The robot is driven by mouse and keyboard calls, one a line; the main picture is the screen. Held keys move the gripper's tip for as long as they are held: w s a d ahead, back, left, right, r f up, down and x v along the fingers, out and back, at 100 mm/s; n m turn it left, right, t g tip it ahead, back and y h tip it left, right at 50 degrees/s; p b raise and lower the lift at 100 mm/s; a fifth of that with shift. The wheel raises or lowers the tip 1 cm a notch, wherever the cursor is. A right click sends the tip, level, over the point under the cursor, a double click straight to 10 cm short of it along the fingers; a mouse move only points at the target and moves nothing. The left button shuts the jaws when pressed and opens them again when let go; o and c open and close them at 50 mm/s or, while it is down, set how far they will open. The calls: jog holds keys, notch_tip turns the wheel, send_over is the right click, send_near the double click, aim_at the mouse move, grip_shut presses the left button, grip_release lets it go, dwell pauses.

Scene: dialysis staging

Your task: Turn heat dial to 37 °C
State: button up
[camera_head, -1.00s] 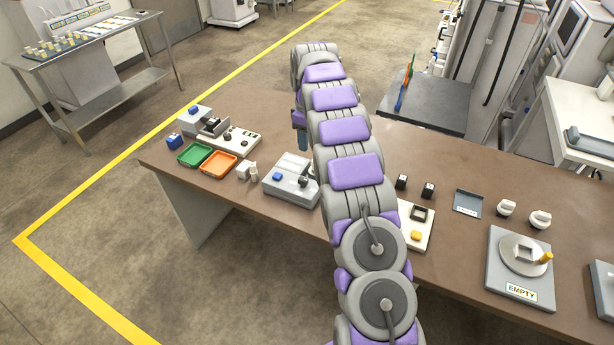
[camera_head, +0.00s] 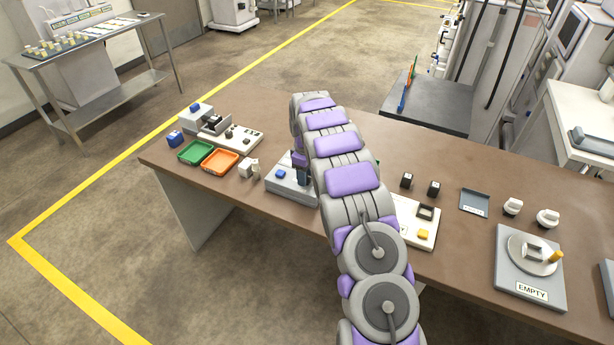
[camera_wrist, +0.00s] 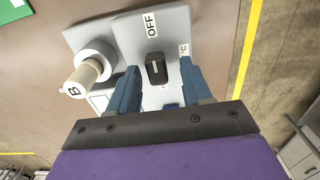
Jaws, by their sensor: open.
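The heat dial (camera_wrist: 156,70) is a small black knob on a light grey unit (camera_wrist: 122,32). An OFF label (camera_wrist: 151,24) stands beyond it, and a partly hidden label ending in °C (camera_wrist: 184,50) is to its right. My gripper (camera_wrist: 158,68) is open, with one blue finger on each side of the dial and gaps visible between them. In the head view the grey unit (camera_head: 272,187) stands on the brown table, with my gripper (camera_head: 301,168) over it; the dial is hidden there. A blue button (camera_head: 281,174) is on the unit's left part.
A white cylinder marked B (camera_wrist: 78,87) sits left of the dial, close to my left finger. Green (camera_head: 195,152) and orange (camera_head: 220,161) trays lie to the left on the table. A turntable marked EMPTY (camera_head: 530,265) is at right.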

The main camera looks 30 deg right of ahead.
jog(key=shift+a+f, duration=0.15)
jog(key=shift+a, duration=0.1)
jog(key=shift+d, duration=0.35)
jog(key=shift+d+f, duration=0.1)
jog(key=shift+d, duration=0.35)
jog(key=c, duration=0.3)
jog(key=shift+c, duration=0.7)
jog(key=shift+a, duration=0.4)
jog(key=c, duration=0.3)
jog(key=shift+a, duration=0.1)
jog(key=shift+c, duration=0.8)
grip_shut()
